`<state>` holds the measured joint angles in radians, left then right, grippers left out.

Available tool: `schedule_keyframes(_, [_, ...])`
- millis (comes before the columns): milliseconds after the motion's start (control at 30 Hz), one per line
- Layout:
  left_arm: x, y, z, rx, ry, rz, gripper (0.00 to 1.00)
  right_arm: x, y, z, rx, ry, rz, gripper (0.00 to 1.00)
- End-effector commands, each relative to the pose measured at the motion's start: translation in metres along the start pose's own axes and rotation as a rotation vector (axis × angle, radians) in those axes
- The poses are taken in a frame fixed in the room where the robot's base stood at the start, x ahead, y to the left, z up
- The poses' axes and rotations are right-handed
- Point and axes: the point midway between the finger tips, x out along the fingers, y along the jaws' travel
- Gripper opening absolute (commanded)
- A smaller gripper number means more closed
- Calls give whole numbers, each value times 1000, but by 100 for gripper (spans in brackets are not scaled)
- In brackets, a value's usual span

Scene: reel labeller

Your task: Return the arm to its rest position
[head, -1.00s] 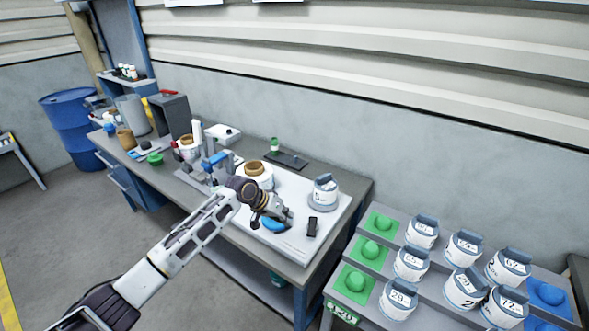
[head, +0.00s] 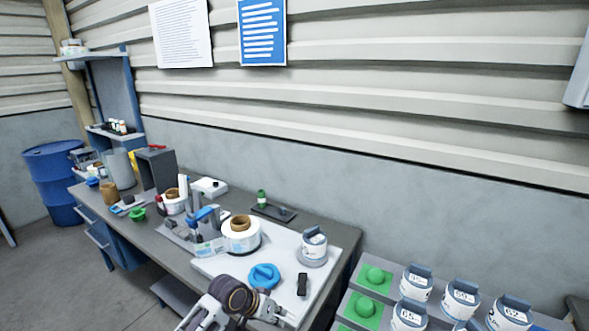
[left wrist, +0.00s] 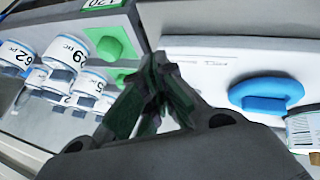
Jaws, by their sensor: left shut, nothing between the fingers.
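My left gripper (head: 284,318) is at the bottom of the head view, near the front edge of the white board on the bench. In the left wrist view its fingers (left wrist: 153,62) are together with nothing between them. A blue knobbed disc (head: 264,276) lies on the board just beyond the gripper, and it also shows in the left wrist view (left wrist: 266,94). A label reel (head: 240,235) with a brown core stands on the board behind the disc. My right gripper is in neither view.
A white numbered canister (head: 314,244) stands on a grey base at the board's right. A small black block (head: 302,284) lies in front of it. A stepped rack with numbered canisters (head: 416,281) and green pads (head: 373,277) is to the right. A blue barrel (head: 52,180) stands far left.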

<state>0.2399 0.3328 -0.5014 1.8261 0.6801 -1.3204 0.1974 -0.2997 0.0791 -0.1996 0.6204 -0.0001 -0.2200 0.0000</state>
Motion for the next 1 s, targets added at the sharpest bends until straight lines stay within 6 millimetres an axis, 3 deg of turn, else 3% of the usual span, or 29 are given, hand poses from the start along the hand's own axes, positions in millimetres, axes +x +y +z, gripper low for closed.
schedule_keyframes(433, [-18,2,64,2,-4,-76,0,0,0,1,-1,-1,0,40])
schedule_keyframes(1000, [-66,-21,147,-49,-40,-243,0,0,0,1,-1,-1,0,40])
